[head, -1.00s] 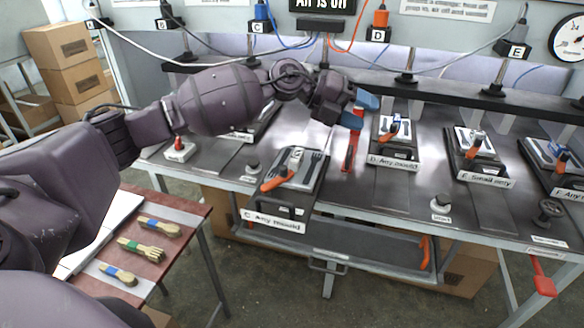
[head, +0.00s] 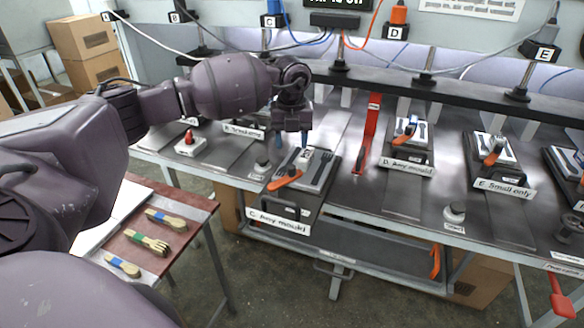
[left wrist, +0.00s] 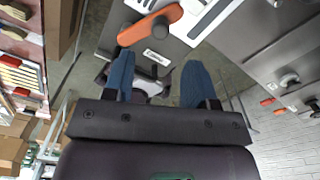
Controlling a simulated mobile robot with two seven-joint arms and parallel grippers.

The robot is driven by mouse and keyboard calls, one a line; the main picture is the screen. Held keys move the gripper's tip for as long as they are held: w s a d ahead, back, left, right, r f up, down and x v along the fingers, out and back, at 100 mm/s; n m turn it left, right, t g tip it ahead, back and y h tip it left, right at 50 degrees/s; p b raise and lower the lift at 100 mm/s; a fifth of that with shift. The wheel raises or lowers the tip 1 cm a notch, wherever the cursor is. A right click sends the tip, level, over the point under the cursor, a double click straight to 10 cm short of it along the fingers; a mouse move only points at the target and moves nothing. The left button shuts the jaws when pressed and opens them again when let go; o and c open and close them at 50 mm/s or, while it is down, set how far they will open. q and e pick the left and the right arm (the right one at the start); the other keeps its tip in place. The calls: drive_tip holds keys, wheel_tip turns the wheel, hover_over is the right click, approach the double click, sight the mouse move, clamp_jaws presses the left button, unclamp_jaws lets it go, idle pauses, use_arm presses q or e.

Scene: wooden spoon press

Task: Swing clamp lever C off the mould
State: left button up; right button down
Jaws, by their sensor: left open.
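Clamp lever C (head: 285,179) is an orange handle lying across the left side of mould C (head: 320,168), a pale plate with dark cutlery shapes. Mould C sits on a dark press block labelled "C. Any mould" (head: 278,221). In the left wrist view the gripper (left wrist: 158,78) is apart from the lever. My right gripper is not in view.
A tall red bar (head: 369,135) stands right of mould C. Press D (head: 408,135) and press E (head: 493,155) are further right.

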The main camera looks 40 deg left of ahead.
sight(292, 166)
use_arm(q)
wheel_tip(292, 166, down, 9)
drive_tip(key=shift+r, duration=0.1)
idle(0.3)
clamp_jaws()
